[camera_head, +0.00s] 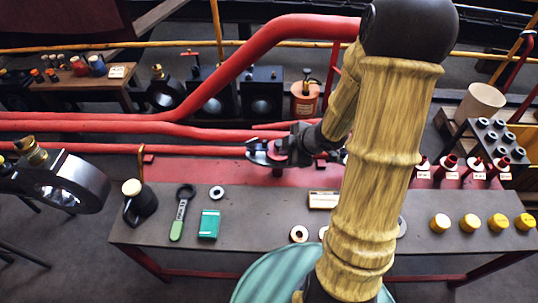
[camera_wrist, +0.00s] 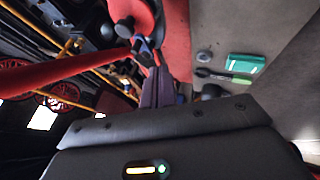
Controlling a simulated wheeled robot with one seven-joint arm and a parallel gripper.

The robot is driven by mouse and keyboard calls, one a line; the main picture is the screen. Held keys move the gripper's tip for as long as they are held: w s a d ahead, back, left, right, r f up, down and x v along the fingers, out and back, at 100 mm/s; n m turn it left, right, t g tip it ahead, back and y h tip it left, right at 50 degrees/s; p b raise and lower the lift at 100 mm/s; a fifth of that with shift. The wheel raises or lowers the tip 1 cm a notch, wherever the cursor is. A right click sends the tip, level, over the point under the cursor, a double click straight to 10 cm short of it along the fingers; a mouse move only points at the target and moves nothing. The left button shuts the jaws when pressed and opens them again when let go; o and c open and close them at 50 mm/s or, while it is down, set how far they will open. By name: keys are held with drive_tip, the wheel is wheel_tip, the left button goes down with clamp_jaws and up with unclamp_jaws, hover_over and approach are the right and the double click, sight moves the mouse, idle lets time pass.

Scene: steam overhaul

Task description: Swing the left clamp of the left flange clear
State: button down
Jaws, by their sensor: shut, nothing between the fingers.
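The left flange shows in the wrist view as a red round end (camera_wrist: 135,14) with dark knobs, at the end of a red pipe. A dark clamp (camera_wrist: 143,46) with a bluish part sits at its edge. My gripper (camera_wrist: 152,72) is shut and empty, its fingertips close to this clamp; I cannot tell whether they touch it. In the head view my gripper (camera_head: 282,151) is beside the dark flange parts (camera_head: 262,154) above the bench's back edge. My arm hides much of the area to the right of it.
Red pipes (camera_head: 270,35) run behind and left of my gripper.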

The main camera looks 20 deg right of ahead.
idle(0.3)
drive_tip(key=b, duration=0.4)
approach(263, 149)
drive_tip(key=shift+x, duration=2.55)
drive_tip(key=shift+r+p, duration=0.15)
drive_tip(key=shift+p, duration=0.6)
